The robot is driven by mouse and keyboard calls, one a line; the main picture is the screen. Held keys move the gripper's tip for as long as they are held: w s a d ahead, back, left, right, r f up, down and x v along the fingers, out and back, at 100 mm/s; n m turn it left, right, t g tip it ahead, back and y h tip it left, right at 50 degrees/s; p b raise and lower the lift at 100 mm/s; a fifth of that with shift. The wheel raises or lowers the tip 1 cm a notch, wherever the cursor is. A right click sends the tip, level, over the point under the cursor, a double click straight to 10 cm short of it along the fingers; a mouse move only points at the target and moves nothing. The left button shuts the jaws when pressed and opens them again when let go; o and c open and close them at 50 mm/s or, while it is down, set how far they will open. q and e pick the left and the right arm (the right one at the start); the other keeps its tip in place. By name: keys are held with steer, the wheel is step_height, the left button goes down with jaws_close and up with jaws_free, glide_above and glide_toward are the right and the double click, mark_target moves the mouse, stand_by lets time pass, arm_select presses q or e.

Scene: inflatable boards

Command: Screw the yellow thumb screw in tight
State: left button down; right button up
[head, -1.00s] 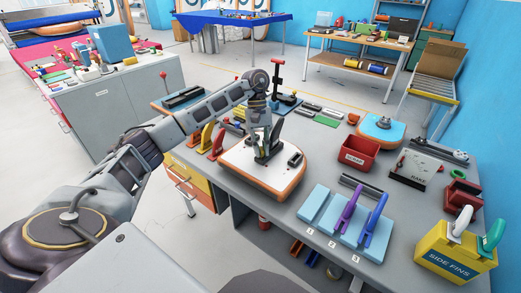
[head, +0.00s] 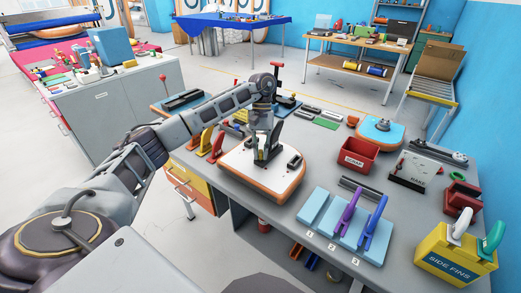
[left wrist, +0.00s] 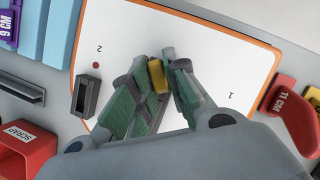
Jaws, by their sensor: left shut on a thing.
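The white board (head: 243,168) with an orange rim lies on the grey bench; it also fills much of the left wrist view (left wrist: 190,45). The yellow thumb screw (left wrist: 157,76) shows between my left fingertips near the middle of the board, between the marks 1 and 2. My left gripper (left wrist: 160,80) is shut on the screw, pointing down at the board; in the head view my left gripper (head: 265,158) hides the screw. How deep the screw sits is hidden by the fingers. My right gripper is in neither view.
A black slotted block (left wrist: 88,97) is on the board beside mark 2. A red 11 CM fin (left wrist: 290,112) stands near the board's edge. A red scrap bin (head: 358,156), blue pads with purple and blue fins (head: 340,225) and a yellow side-fins box (head: 455,255) stand to the right.

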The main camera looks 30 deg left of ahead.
arm_select(q)
steer(key=shift+s+d+f+m, duration=0.1)
steer(key=shift+d+f+m, duration=0.05)
steer(key=shift+m, duration=0.15)
steer(key=shift+p, duration=0.3)
steer(key=shift+m, duration=0.3)
steer(key=shift+d+m+g+y+p, duration=0.1)
steer(key=shift+m+g+y+p, duration=0.2)
steer(key=shift+m+y+p, duration=0.45)
steer(key=shift+m, duration=0.65)
steer(key=shift+d+m+p, duration=0.1)
steer(key=shift+m+p, duration=0.25)
steer(key=shift+m, duration=0.25)
steer(key=shift+d+m+y, duration=0.1)
steer(key=shift+m+y, duration=0.55)
steer(key=shift+m, duration=0.55)
